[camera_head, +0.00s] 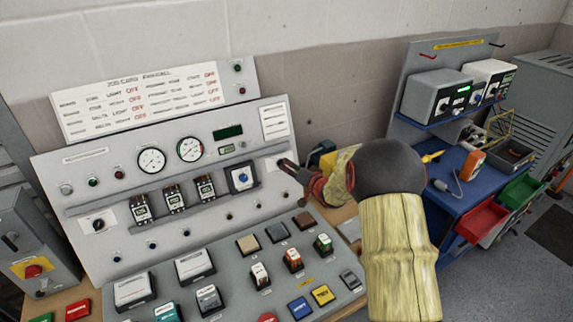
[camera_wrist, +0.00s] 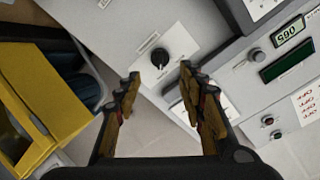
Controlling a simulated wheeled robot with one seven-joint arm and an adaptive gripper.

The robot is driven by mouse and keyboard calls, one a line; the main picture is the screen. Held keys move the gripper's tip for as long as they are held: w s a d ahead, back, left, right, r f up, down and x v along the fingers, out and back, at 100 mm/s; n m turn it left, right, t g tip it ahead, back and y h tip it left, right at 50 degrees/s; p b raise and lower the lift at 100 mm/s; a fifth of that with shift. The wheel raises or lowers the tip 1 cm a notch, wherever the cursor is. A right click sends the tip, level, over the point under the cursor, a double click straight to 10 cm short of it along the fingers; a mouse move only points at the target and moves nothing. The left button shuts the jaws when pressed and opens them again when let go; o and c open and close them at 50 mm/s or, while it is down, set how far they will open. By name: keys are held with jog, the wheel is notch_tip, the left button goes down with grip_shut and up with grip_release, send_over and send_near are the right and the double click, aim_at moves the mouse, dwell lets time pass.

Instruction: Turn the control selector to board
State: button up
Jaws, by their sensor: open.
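A black rotary selector knob (camera_wrist: 160,57) sits on a light grey panel face in the wrist view, with small labels beside it too small to read. My gripper (camera_wrist: 158,74) is open and empty, its two fingertips on either side of the knob in the picture and apart from it. In the head view my gripper (camera_head: 287,168) is at the right end of the upright control panel (camera_head: 70,180). The knob there is mostly hidden by the fingers. Another black rotary selector (camera_head: 98,225) is on a white plate at the panel's lower left.
The sloping desk (camera_head: 225,265) below carries several blocks and push buttons. A yellow box (camera_wrist: 35,105) stands close beside the panel in the wrist view. A blue bench (camera_head: 450,195) with instruments and bins is at the right.

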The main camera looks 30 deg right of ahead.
jog(key=b+x, duration=0.1)
jog(key=x, duration=0.5)
jog(key=shift+w+f, duration=0.15)
jog(key=shift+w, duration=0.15)
jog(key=shift+c, duration=0.8)
grip_shut()
